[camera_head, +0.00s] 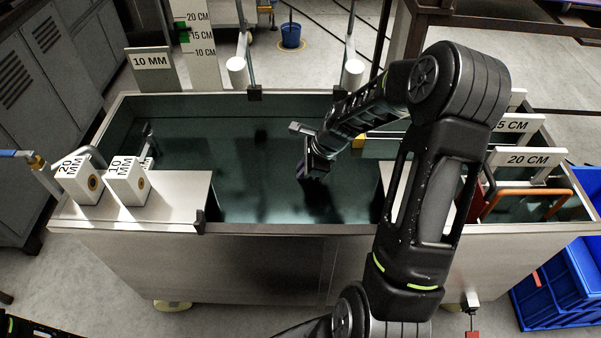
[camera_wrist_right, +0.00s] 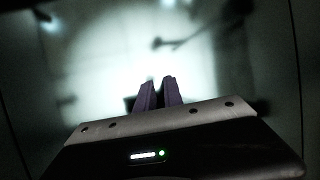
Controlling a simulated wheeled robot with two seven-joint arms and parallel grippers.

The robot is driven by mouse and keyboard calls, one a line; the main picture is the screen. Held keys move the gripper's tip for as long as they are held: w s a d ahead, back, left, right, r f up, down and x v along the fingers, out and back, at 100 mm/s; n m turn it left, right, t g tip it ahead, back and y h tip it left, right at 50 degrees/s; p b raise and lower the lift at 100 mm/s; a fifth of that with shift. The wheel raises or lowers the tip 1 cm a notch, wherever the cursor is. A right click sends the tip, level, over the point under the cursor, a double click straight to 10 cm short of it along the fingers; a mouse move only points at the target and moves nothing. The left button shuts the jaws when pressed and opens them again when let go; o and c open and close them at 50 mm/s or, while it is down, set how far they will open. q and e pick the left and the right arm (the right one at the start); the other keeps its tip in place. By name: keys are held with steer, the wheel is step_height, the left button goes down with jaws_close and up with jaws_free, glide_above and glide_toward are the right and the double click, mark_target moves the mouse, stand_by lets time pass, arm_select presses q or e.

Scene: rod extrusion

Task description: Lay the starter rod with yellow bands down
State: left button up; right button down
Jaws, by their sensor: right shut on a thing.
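My right gripper (camera_head: 303,172) hangs over the open tank (camera_head: 335,229), above its dark greenish inside. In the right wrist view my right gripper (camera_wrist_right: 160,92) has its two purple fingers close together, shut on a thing. Only a small dark piece (camera_wrist_right: 130,103) shows beside the fingertips; it is too dark to tell its shape, and no yellow bands can be made out on it. I cannot pick out the starter rod with yellow bands for certain in either view. My left gripper is not in view.
White blocks marked 20 MM (camera_head: 77,187) and 10 MM (camera_head: 128,184) stand on the tank's left ledge. A 20 CM sign (camera_head: 527,159) and an orange handle (camera_head: 527,191) are at the right. Blue crates (camera_head: 556,290) stand on the floor. The tank's middle looks clear.

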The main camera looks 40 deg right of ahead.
stand_by(0.4)
steer(key=c, duration=1.4)
jaws_free()
steer(key=shift+r, duration=0.15)
steer(key=p+v, duration=0.1)
steer(key=v, duration=0.6)
steer(key=shift+s+d+r+p, duration=0.1)
steer(key=shift+s+r+p, duration=0.1)
steer(key=shift+p, duration=0.2)
steer(key=shift+w, duration=0.1)
